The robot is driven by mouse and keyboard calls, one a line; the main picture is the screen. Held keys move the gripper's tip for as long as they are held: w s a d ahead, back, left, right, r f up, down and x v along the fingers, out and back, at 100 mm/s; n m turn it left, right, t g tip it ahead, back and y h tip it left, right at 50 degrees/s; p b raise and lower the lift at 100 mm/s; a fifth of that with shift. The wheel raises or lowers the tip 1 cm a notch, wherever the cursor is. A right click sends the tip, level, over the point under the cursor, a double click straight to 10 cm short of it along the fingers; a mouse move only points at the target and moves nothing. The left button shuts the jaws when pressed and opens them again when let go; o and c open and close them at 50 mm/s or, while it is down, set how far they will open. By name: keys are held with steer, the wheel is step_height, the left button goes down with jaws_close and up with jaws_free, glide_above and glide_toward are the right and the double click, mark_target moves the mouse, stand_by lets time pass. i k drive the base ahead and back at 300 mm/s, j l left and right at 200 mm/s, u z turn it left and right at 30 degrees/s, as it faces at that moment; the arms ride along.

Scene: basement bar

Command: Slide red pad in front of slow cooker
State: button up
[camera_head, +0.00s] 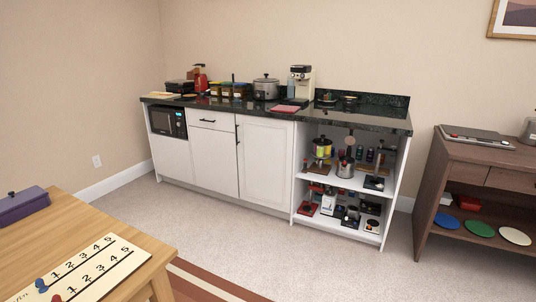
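A flat red pad (287,107) lies on the dark countertop (372,118), near the front edge. It is just right of the slow cooker (265,90) and in front of the pale coffee machine (303,84). The slow cooker is silver with a lid and stands farther back on the counter. From this distance I cannot tell whether the pad touches anything. My gripper is not in view.
Colourful containers (230,90) and a red appliance (200,79) stand left of the slow cooker. Open shelves below hold many small items. A wooden table (130,225) is at the front left and a brown cabinet (450,180) at right.

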mark_target(286, 109)
steer(key=i, duration=1.5)
steer(key=i+l+u, duration=0.1)
steer(key=i, duration=1.35)
steer(key=i+l+u, duration=0.1)
steer(key=l, duration=0.5)
steer(key=l+u, duration=0.1)
steer(key=l, duration=0.5)
steer(key=i, duration=0.05)
